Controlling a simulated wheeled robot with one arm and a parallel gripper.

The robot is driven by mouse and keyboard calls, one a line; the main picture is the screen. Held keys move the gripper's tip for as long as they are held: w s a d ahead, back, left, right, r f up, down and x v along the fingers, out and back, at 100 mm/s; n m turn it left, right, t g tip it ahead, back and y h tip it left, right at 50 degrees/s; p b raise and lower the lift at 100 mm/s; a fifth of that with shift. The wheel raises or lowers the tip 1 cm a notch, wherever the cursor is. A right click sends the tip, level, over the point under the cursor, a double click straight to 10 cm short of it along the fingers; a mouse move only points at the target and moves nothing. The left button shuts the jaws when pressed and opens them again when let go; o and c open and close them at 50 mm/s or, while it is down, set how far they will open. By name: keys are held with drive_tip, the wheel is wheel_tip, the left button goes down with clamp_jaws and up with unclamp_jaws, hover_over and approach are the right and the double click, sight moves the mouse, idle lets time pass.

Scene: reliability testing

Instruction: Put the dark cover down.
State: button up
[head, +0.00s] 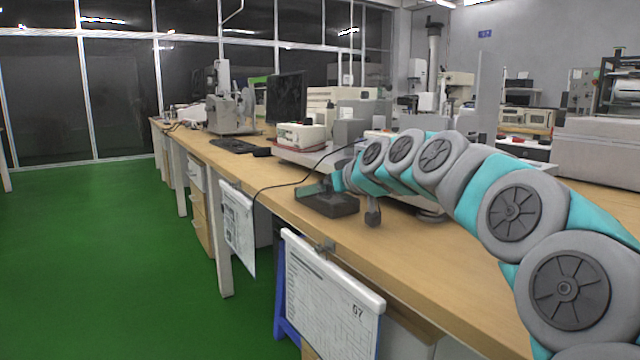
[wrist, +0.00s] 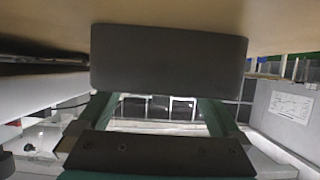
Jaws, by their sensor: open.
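The dark cover (head: 338,207) is a flat, dark grey block at the front edge of the wooden table in the head view. It appears to rest on the tabletop. In the wrist view the cover (wrist: 168,60) fills the upper middle, straight ahead of the fingertips. My gripper (head: 318,190) is right over the cover in the head view, and its teal fingers partly hide it. In the wrist view my gripper (wrist: 160,100) has its two fingers spread wide, with their tips reaching the lower edge of the cover. I cannot tell whether they touch it.
The long wooden table (head: 440,265) has free room right of the cover. A white-and-beige instrument (head: 300,135), a monitor (head: 286,98) and a keyboard (head: 233,146) stand farther back. A black cable (head: 290,184) runs near the cover. Paper boards (head: 325,300) hang from the front edge.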

drive_tip(key=v, duration=0.5)
drive_tip(key=r+p+v, duration=0.1)
drive_tip(key=v, duration=0.4)
drive_tip(key=shift+d+r, duration=0.1)
